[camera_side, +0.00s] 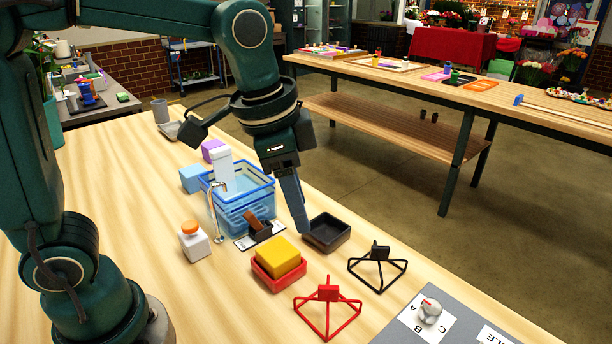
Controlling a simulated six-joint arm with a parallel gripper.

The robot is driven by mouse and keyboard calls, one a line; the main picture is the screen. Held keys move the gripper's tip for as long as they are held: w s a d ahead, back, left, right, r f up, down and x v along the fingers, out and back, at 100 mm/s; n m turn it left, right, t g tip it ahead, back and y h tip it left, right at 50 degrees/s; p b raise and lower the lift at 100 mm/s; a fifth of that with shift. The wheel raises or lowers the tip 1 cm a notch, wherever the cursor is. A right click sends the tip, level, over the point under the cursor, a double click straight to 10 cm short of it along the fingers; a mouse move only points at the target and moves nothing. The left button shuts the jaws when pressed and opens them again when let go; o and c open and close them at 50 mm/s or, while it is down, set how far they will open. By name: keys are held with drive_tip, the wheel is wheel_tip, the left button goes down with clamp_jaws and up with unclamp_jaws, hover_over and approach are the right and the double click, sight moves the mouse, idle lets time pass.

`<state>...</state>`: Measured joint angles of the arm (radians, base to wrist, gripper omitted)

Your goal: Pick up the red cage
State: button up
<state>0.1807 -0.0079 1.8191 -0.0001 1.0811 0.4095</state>
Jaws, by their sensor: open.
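The red cage (328,293) stands at the front of the wooden table. It is a low frame of thin red bars with a small red block on top. My gripper (301,221) points down, above and behind the red cage, near the small black tray. It is apart from the cage and holds nothing that I can see. Its fingers are seen nearly edge-on, so the gap between them is hidden.
A similar black cage (380,252) stands right of the red one. A red tray (277,281) with a yellow block (279,256) is close on its left. A black tray (328,232), blue basket (246,212) and orange-topped bottle (194,243) stand behind. A grey mat (392,332) lies front right.

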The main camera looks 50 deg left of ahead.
drive_tip(key=m+g, duration=0.2)
hover_over(329, 287)
drive_tip(key=a, duration=0.1)
wheel_tip(329, 287, down, 5)
drive_tip(key=f, duration=0.1)
drive_tip(key=d+f, duration=0.1)
drive_tip(key=f, duration=0.1)
drive_tip(key=shift+f+g, duration=0.15)
drive_tip(key=shift+g, duration=0.25)
drive_tip(key=shift+f, duration=2.45)
drive_tip(key=shift+c, duration=0.3)
clamp_jaws()
